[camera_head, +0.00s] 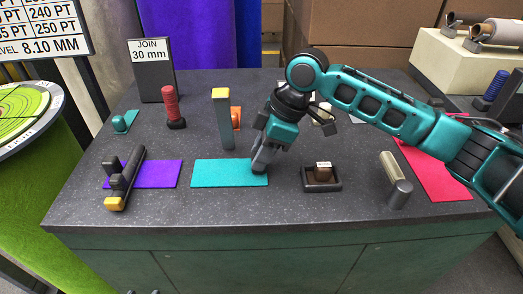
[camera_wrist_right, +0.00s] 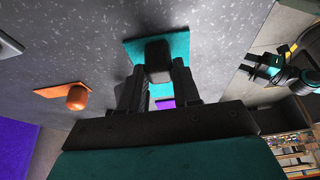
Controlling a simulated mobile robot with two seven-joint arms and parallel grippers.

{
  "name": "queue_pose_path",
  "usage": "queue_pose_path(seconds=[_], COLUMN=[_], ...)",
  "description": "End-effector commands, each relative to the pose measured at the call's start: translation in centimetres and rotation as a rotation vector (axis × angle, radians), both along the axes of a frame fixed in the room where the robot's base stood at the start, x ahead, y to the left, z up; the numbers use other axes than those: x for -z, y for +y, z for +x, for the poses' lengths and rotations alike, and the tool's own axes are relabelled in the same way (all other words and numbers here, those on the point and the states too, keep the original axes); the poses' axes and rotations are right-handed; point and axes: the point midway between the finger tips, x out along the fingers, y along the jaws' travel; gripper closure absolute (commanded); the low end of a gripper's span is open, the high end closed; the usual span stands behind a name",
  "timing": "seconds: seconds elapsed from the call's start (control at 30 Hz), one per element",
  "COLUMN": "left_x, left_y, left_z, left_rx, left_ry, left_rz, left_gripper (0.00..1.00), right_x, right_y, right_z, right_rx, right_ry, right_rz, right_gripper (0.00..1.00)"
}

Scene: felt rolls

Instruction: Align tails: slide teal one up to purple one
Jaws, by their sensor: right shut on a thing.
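The teal felt piece (camera_head: 225,173) lies flat on the dark table, just right of the purple felt piece (camera_head: 142,178), with a narrow strip of table between them. A dark bar with a yellow end (camera_head: 116,203) lies across the purple piece's left part. My right gripper (camera_head: 260,167) is at the teal piece's right end. In the right wrist view it is shut on a dark block (camera_wrist_right: 158,58) standing on the teal felt (camera_wrist_right: 180,42); a bit of purple (camera_wrist_right: 165,104) shows between the fingers.
Behind stand a yellow-topped post (camera_head: 222,118), a red spool (camera_head: 172,108) and a sign reading "JOIN 30 mm" (camera_head: 152,70). A dark tray (camera_head: 321,187) lies right of the teal felt, then a metal-ended roller (camera_head: 398,192) and red felt (camera_head: 436,172). The front strip is clear.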

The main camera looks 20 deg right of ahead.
Motion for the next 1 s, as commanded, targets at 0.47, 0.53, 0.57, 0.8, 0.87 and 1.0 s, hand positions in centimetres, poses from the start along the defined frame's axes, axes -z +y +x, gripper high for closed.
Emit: queue_pose_path(seconds=[0.47,0.53,0.57,0.8,0.87,1.0], left_x=[-1.5,-1.2,-1.1,-0.8,-0.8,-0.9], left_y=[1.1,1.4,1.4,1.2,1.2,1.1], left_z=[-0.5,-0.6,-0.7,-0.8,-0.8,-0.7], left_rx=[-0.017,-0.020,-0.021,-0.024,-0.024,-0.022], left_ry=[-0.001,0.001,0.003,0.007,0.008,0.007], left_rz=[0.022,0.027,0.028,0.022,0.021,0.020], left_gripper=[0.57,0.57,0.57,0.57,0.57,0.57], right_x=[-0.3,-0.2,-0.1,0.0,0.0,0.0], right_y=[3.0,3.3,3.3,3.5,3.5,3.4], right_z=[0.8,0.9,0.9,1.0,1.0,1.0], right_rx=[0.000,0.001,0.001,0.000,0.000,0.000], right_ry=[0.003,0.001,0.001,-0.001,-0.001,-0.001], right_rz=[0.001,0.000,0.000,0.004,0.005,0.003], right_gripper=[1.00,1.00,1.00,1.00,0.65,0.51])
